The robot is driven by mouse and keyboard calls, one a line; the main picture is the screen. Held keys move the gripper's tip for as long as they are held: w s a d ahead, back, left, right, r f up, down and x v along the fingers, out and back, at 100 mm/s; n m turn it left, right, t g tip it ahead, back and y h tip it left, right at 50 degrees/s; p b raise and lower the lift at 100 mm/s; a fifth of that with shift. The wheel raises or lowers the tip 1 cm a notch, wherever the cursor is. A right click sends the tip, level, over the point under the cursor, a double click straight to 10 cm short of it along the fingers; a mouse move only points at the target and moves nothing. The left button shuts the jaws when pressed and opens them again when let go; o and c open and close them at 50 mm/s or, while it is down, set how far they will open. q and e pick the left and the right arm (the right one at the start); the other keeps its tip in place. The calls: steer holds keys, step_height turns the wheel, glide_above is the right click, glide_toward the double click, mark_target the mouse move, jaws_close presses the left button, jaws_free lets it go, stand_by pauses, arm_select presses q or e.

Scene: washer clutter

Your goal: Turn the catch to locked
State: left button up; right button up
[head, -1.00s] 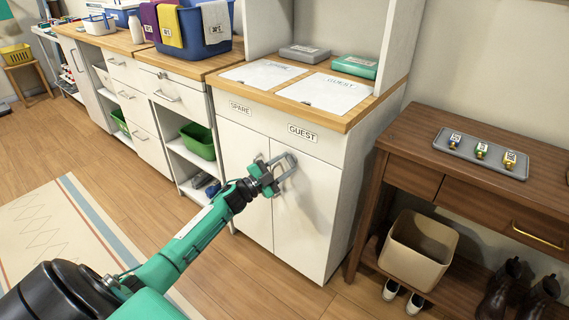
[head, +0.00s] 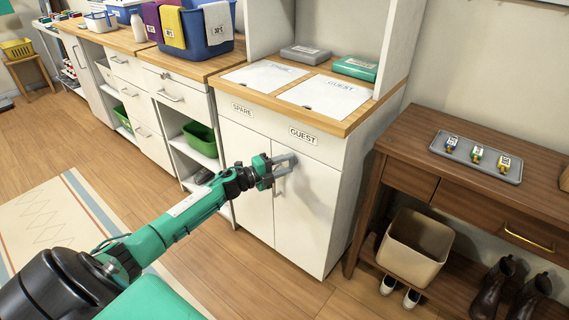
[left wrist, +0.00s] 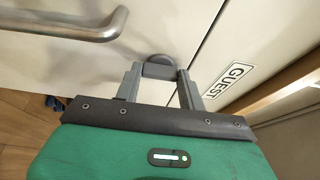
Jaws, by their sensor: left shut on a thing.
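The white cabinet has two doors, the left labelled SPARE (head: 242,110) and the right labelled GUEST (head: 303,135). My left gripper (head: 286,165) is at the upper part of the doors, near the seam between them. In the left wrist view its two fingers are shut on a small dark grey rounded catch (left wrist: 157,67) at the door face. The GUEST label (left wrist: 234,77) lies to the right of the fingers there, and a metal bar handle (left wrist: 85,27) to the left. The gripper hides the catch in the head view, and I cannot read its setting. Both doors look closed.
A wooden side table (head: 470,140) on the right holds a grey tray (head: 478,160) with three small tagged items. A beige bin (head: 415,245) and shoes are beneath. A blue basket (head: 207,30) stands on the left counter. The floor before the cabinet is clear.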

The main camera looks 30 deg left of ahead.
steer(key=shift+s+d, duration=0.1)
steer(key=shift+d, duration=0.05)
stand_by(0.3)
arm_select(q)
steer(key=o, duration=1)
steer(key=shift+s, duration=0.1)
steer(key=shift+p+v, duration=0.35)
steer(key=shift+v, duration=6.45)
arm_select(e)
steer(key=shift+s+d+r+g+h, duration=0.3)
steer(key=shift+s+d+g, duration=0.2)
steer(key=shift+d, duration=0.25)
steer(key=shift+a, duration=0.15)
